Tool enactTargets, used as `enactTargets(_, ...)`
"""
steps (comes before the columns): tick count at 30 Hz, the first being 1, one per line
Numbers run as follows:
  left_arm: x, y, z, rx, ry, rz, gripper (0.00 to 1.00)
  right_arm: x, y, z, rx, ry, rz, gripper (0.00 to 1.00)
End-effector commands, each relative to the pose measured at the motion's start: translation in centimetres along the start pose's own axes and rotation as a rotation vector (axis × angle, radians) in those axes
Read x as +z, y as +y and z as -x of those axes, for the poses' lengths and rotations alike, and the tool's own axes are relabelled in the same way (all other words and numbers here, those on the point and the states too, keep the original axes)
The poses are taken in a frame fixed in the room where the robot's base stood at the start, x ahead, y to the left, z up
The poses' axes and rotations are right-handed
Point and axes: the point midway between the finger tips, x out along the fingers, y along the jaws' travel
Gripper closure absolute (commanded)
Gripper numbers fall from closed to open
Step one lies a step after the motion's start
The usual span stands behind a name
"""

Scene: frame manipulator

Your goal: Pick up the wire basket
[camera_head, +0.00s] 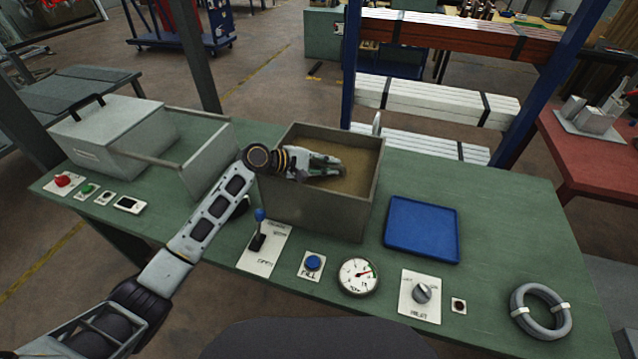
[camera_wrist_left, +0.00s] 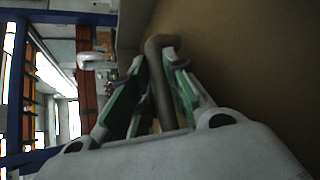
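No wire mesh shows clearly in either view. A grey open-topped tank (camera_head: 305,205) with a brown, sand-coloured inside stands in the middle of the green bench. My left gripper (camera_head: 335,166) reaches over the tank's left rim and lies low across its mouth. In the left wrist view a tan curved bar (camera_wrist_left: 160,85) runs between the fingers of the left gripper (camera_wrist_left: 156,58), and the fingertips close in on both sides of it. The bar may be the basket's handle; the rest of the basket is hidden. My right gripper is not in view.
A grey lidded box (camera_head: 110,135) stands at the bench's left. A lever (camera_head: 258,240), a blue button (camera_head: 313,263), a gauge (camera_head: 358,277) and a dial (camera_head: 422,293) line the front. A bare blue tray (camera_head: 422,230) and a hose coil (camera_head: 540,311) lie right.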

Motion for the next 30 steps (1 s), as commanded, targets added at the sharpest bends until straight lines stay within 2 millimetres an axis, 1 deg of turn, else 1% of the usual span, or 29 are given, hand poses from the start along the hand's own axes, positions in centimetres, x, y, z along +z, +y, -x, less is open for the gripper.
enactTargets(5, 0.0, 0.0, 0.0, -0.001, 0.000, 0.000, 1.00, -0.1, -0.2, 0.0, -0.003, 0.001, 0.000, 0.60)
enactTargets(20, 0.1, 0.3, 0.1, 0.001, 0.000, -0.001, 1.00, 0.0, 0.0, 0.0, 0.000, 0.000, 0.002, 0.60)
enactTargets(26, 0.6, 1.4, 0.6, 0.003, 0.000, -0.003, 1.00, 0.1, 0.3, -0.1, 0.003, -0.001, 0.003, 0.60)
enactTargets(30, 1.3, 2.9, 1.3, 0.003, -0.001, -0.004, 1.00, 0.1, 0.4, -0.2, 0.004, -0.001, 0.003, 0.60)
